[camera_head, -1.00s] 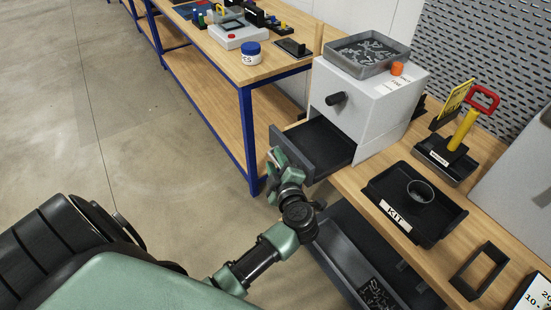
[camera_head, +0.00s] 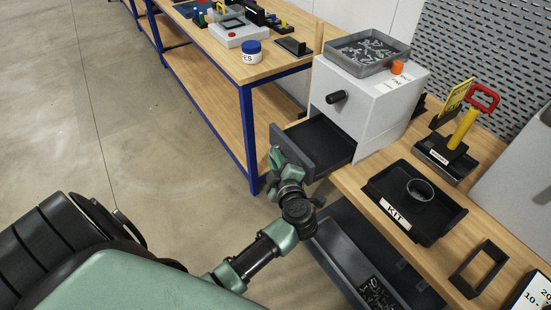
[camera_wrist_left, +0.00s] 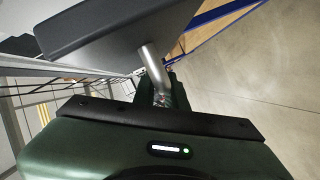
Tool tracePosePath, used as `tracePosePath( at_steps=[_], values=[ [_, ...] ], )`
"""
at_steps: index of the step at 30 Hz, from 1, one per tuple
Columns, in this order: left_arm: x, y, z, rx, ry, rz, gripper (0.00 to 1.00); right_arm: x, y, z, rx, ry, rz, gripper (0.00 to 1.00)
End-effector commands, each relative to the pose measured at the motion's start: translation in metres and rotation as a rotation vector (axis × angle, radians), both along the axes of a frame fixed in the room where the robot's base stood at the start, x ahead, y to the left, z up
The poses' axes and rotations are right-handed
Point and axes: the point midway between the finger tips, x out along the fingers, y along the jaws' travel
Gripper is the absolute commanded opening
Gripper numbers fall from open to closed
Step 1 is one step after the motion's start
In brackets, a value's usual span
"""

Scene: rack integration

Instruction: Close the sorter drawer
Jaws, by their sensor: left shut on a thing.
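The sorter is a light grey cabinet (camera_head: 375,100) on the wooden bench. Its lower drawer (camera_head: 322,140) is dark grey and stands pulled out toward the left, empty inside as far as I see. The upper drawer front is flush, with a black knob (camera_head: 336,97). My left gripper (camera_head: 276,160) is at the outer face of the open drawer's front. In the left wrist view a metal handle (camera_wrist_left: 154,65) runs from the dark drawer front (camera_wrist_left: 115,25) down between the fingers, and the gripper is shut on it. My right gripper is not in view.
A tray of small metal parts (camera_head: 368,50) and an orange cap (camera_head: 397,68) sit on the cabinet. A black KIT tray (camera_head: 415,205) and a yellow-and-red tool (camera_head: 463,128) stand to the right. A dark bin (camera_head: 345,262) is below. A blue-legged bench (camera_head: 246,130) stands behind.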

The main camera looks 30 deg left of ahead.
Motion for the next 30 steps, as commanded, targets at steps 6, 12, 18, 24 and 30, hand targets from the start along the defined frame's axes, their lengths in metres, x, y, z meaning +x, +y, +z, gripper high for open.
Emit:
tracePosePath(
  at_steps=[6, 12, 18, 24, 30],
  values=[
    [-0.0002, -0.0002, -0.0004, -0.001, 0.001, 0.001, 0.00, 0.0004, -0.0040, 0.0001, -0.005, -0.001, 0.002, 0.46],
    [-0.0003, -0.0002, -0.0005, -0.001, 0.001, 0.001, 0.00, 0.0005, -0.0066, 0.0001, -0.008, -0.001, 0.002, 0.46],
    [-0.0003, -0.0002, -0.0005, -0.001, 0.001, 0.001, 0.00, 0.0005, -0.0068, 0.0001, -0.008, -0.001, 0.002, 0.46],
    [-0.0003, -0.0001, -0.0006, -0.001, 0.001, 0.001, 0.00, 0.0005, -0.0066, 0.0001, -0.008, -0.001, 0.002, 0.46],
    [0.0004, -0.0005, -0.0005, -0.001, 0.001, 0.001, 0.00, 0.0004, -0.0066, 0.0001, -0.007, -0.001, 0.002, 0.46]
  ],
)
